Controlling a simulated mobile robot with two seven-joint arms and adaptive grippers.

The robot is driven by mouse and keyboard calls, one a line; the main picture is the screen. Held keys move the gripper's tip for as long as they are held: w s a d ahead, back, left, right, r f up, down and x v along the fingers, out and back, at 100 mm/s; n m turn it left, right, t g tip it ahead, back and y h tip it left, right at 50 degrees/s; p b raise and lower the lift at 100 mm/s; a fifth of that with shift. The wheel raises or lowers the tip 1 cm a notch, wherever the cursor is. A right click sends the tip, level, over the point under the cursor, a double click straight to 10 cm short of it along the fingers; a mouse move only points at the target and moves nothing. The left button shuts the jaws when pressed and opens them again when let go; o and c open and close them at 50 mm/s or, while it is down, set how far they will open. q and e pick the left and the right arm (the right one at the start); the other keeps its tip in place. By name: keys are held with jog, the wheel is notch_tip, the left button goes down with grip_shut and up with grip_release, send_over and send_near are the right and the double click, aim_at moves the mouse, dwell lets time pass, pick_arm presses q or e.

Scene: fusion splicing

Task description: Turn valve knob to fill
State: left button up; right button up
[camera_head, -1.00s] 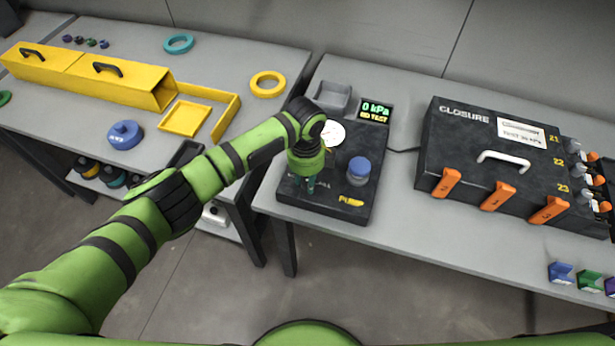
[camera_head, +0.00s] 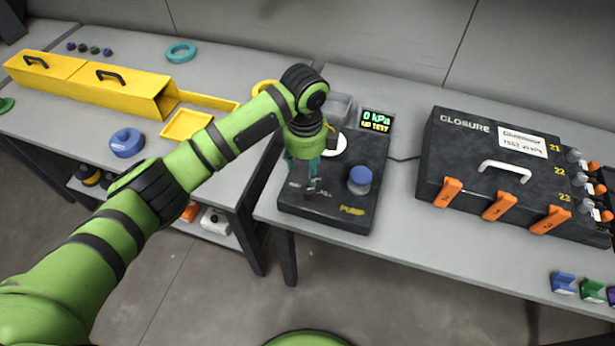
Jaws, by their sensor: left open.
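A black test panel (camera_head: 336,216) lies on the right table, with a small display (camera_head: 376,120) reading "0 kPa" and a second line that looks like "NO TEST". A blue round knob (camera_head: 360,176) stands on the panel near the yellow "PUMP" label. My left gripper (camera_head: 304,186) is open and points down over the left part of the panel, left of the blue knob. A grey part shows between or under its fingers, likely the valve knob; I cannot tell whether they touch. The arm hides part of the white gauge (camera_head: 340,144). My right gripper is not in view.
A black "CLOSURE" case (camera_head: 464,154) with orange latches and a white handle stands right of the panel. A grey tray (camera_head: 341,103) sits behind the gauge. Yellow boxes (camera_head: 75,80) and a blue disc (camera_head: 126,142) are on the left table. A floor gap separates the tables' front parts.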

pick_arm(q)
notch_tip(320, 180, up, 3)
jog(key=shift+f, duration=0.2)
dwell(0.4)
